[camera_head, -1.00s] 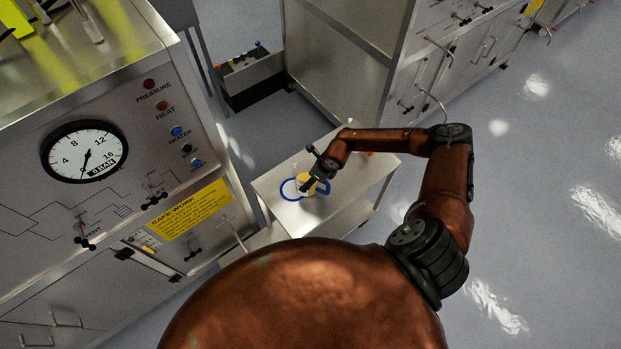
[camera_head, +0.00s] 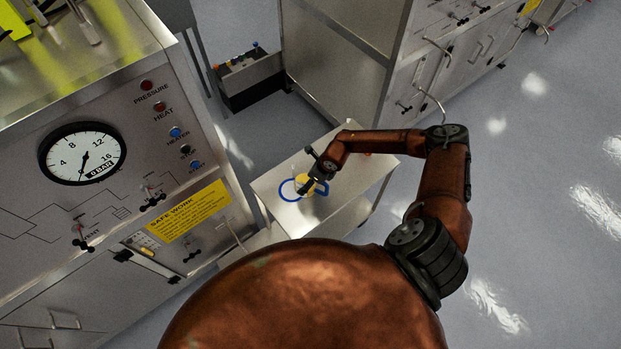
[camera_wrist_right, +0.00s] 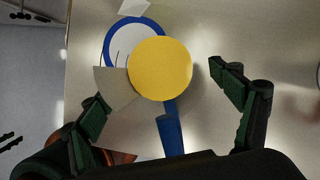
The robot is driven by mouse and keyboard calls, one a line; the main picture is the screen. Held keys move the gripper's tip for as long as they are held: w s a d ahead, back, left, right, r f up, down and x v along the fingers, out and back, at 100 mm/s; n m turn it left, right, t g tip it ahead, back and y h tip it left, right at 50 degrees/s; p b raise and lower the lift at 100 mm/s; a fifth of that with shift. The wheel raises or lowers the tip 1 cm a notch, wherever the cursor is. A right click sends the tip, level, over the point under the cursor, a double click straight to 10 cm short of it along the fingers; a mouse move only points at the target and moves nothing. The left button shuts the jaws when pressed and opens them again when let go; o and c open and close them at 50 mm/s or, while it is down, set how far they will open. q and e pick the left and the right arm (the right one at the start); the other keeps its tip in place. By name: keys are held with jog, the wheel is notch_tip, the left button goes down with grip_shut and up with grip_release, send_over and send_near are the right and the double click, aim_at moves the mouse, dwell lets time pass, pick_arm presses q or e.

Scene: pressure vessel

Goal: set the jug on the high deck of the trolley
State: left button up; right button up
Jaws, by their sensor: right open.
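The jug (camera_head: 304,179) has a round yellow top and a blue handle; it stands on the trolley's upper deck (camera_head: 352,190). The right wrist view shows its yellow top (camera_wrist_right: 160,68) from above, with the handle (camera_wrist_right: 170,132) towards my gripper and a pale spout-like part at left. A blue ring with a white middle (camera_wrist_right: 119,42) lies on the deck, partly covered by the jug. My right gripper (camera_wrist_right: 165,103) is open, its fingers on either side of the handle and apart from it. In the head view this gripper (camera_head: 309,171) partly hides the jug. My left gripper is out of view.
A steel cabinet with a pressure gauge (camera_head: 82,153) and a yellow safety sign (camera_head: 188,211) stands left of the trolley. Another steel cabinet (camera_head: 340,60) stands behind it. A dark box with coloured knobs (camera_head: 250,78) is at the back. Floor at right is clear.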

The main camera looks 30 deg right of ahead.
jog(key=b+v, duration=0.1)
jog(key=v, duration=1.1)
jog(key=shift+r, duration=0.1)
jog(key=shift+a, duration=0.1)
